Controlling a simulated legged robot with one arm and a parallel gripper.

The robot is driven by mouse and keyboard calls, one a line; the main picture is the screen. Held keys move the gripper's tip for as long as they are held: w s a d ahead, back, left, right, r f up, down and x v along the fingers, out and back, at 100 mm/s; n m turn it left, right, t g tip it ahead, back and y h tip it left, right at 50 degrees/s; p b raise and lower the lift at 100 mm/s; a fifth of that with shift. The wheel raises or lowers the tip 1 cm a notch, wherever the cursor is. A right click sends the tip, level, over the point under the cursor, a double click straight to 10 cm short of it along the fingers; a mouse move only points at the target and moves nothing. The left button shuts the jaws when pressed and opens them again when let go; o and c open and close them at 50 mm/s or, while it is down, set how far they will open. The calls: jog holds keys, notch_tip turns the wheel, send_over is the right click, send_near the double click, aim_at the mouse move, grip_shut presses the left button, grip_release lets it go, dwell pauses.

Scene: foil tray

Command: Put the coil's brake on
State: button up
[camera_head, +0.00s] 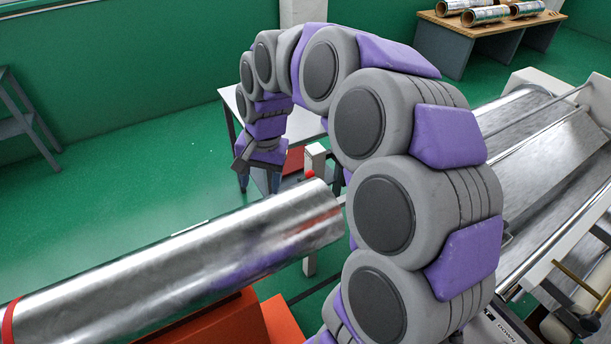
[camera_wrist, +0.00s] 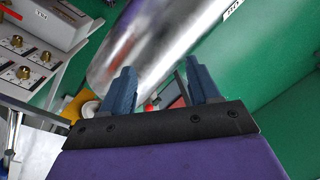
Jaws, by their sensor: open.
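The coil (camera_head: 180,255) is a large shiny foil roll lying across the lower left of the head view, with a red band near its left end. In the wrist view the coil (camera_wrist: 150,45) runs diagonally beyond my fingers. A small red knob (camera_head: 309,174) on a pale post stands by the coil's right end; it may be the brake. A small red spot (camera_wrist: 149,107) shows between my fingers in the wrist view. My gripper (camera_wrist: 160,78) is open, with nothing visibly held. In the head view my gripper (camera_head: 240,165) hangs beyond the coil, partly edge-on.
Orange stand parts (camera_head: 285,320) are under the coil. A white-topped table (camera_head: 300,125) stands behind my arm. Machinery with metal sheets and rollers (camera_head: 550,150) fills the right. A bench (camera_head: 480,35) holds foil rolls at the back. Green floor is open at left.

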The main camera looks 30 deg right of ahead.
jog(key=w+d+f+m, duration=0.3)
jog(key=w+d+m, duration=0.1)
jog(key=w+d, duration=0.4)
jog(key=m+t+h+b, duration=0.1)
jog(key=m+h+b, duration=0.1)
jog(key=m, duration=0.7)
send_over(312, 171)
jog(key=s+a, duration=0.1)
jog(key=a, duration=0.1)
notch_tip(312, 171, down, 17)
jog(key=d+f, duration=0.1)
jog(key=f, duration=0.1)
jog(key=f+b, duration=0.1)
jog(key=f, duration=0.2)
jog(key=d+f+b, duration=0.1)
jog(key=f, duration=0.1)
jog(key=shift+w+d+f, duration=0.15)
jog(key=shift+w+d, duration=0.2)
jog(key=shift+w, duration=0.05)
jog(key=shift+a+f, duration=0.2)
jog(key=shift+f, duration=0.15)
jog(key=shift+w+a+f+n, duration=0.2)
jog(key=shift+w+a+n, duration=0.1)
jog(key=shift+w+a, duration=0.1)
jog(key=shift+s+r, duration=0.15)
jog(key=shift+c, duration=0.2)
jog(key=shift+d, duration=0.35)
jog(key=c, duration=0.5)
jog(key=shift+a, duration=0.15)
grip_shut()
